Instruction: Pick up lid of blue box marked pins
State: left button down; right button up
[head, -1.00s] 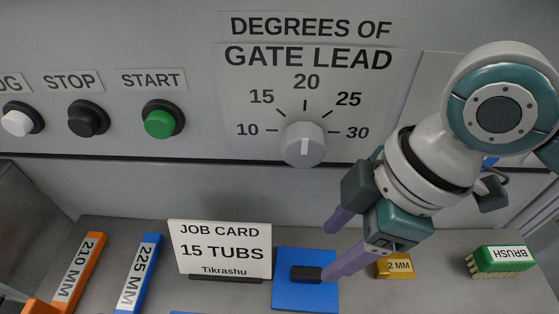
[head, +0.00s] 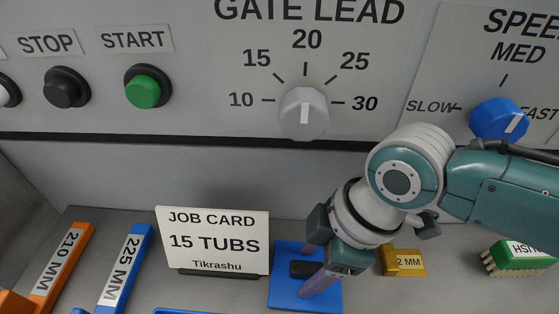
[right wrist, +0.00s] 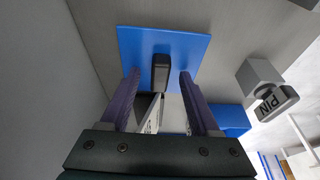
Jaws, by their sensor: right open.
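A flat square blue lid (head: 281,292) with a black handle (head: 300,268) lies at the bottom centre of the head view, beside the job card. No pins marking is readable on it, and what lies under it is hidden. The lid also shows in the right wrist view (right wrist: 136,46), with its black handle (right wrist: 160,72) between my fingers. My right gripper (right wrist: 159,78) is open, one purple finger on each side of the handle. It also shows in the head view (head: 310,271), over the lid and partly covering it. I cannot tell whether the fingers touch the handle. My left gripper is out of view.
The job card (head: 212,242) stands just left of the lid. A yellow 2 MM block (head: 403,262) and a green brush (head: 518,257) lie to the right. Orange (head: 62,268) and blue (head: 126,268) bars lie left. The control panel rises behind.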

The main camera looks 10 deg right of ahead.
grip_shut()
dwell(0.5)
